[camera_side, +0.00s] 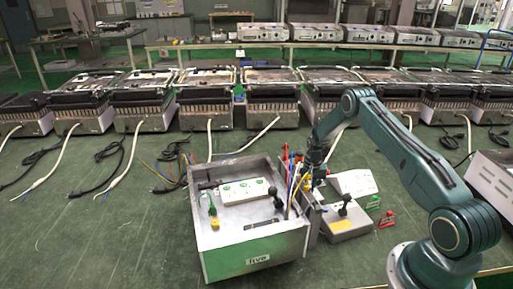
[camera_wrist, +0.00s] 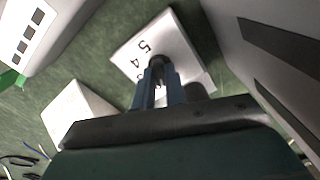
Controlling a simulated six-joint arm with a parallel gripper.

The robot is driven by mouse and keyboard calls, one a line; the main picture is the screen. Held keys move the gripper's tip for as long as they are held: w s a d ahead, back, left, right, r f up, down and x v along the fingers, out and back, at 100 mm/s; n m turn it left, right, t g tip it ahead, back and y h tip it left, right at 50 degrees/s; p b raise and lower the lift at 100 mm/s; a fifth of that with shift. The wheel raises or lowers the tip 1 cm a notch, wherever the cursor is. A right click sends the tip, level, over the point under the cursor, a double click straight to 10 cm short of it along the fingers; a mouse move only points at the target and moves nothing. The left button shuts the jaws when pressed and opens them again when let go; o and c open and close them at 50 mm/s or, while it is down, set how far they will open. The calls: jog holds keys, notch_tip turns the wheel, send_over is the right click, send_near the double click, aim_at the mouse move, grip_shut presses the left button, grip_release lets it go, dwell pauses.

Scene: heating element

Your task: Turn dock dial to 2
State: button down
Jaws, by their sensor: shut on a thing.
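In the wrist view, the dock dial's white box (camera_wrist: 133,55) stands on the green surface, with black numerals printed on its top. I can read a 5 and a 4; other marks are partly covered by my fingers. The dial's dark knob (camera_wrist: 157,61) is between the blue fingertips of my gripper (camera_wrist: 158,74), which is shut on it. The knob's pointer and its setting are hidden. In the side view, my gripper (camera_side: 312,179) reaches down just right of the open metal box, among cables, and its fingertips are hard to make out.
The open metal box (camera_side: 254,250) labelled "live" holds a white socket strip (camera_side: 244,191). A white box (camera_side: 354,183) and a grey box with a black lever (camera_side: 345,224) stand close on the right. Green floor is free in front left.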

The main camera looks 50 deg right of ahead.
jog(key=shift+m, duration=0.6)
jog(key=c, duration=1.4)
grip_release()
jog(key=shift+c, duration=0.2)
notch_tip(320, 180, up, 14)
